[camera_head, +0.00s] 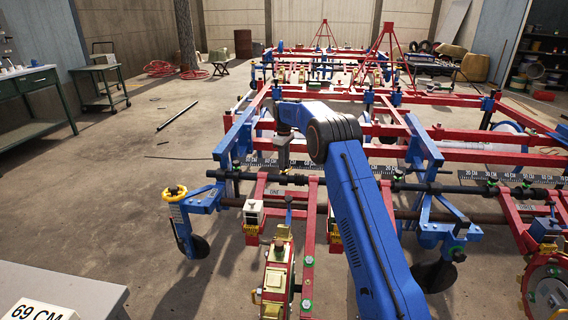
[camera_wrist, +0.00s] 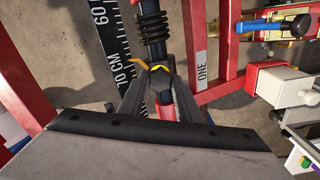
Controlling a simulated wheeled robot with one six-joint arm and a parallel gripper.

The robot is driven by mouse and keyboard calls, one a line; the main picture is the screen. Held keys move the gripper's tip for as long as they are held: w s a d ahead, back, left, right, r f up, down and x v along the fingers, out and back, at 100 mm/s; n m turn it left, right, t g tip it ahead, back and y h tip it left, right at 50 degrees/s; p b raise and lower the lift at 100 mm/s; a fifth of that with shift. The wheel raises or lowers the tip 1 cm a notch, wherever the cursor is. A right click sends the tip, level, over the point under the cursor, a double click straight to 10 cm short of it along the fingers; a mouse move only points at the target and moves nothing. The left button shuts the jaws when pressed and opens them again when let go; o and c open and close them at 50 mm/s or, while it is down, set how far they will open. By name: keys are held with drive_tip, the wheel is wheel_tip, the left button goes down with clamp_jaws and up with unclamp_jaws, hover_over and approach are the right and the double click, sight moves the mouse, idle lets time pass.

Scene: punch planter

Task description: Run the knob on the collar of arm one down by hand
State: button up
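Arm one is the red bar marked ONE (camera_wrist: 202,72) in the wrist view; its label also shows small in the head view (camera_head: 273,191). Left of it, a dark round bar with a ribbed black sleeve (camera_wrist: 152,22) runs up the wrist view. My gripper (camera_wrist: 154,68) reaches over this bar, its dark fingers apart on either side. A small yellow piece (camera_wrist: 141,63) shows at the fingertips. I cannot make out the collar's knob; fingers may hide it. In the head view my gripper (camera_head: 283,158) points down just above the dark cross bar.
A black centimetre scale (camera_wrist: 113,45) lies left of the bar. A white and red box (camera_wrist: 280,84) and a blue-handled lever (camera_wrist: 275,26) stand to the right. Red and blue planter frames (camera_head: 400,150) surround my arm. Open floor (camera_head: 110,210) lies left.

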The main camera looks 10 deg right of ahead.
drive_tip(key=shift+c, duration=0.6)
drive_tip(key=m, duration=0.5)
drive_tip(key=shift+m, duration=0.3)
drive_tip(key=o, duration=1)
drive_tip(key=shift+r, duration=0.1)
wheel_tip(320, 180, up, 17)
drive_tip(key=shift+r, duration=0.1)
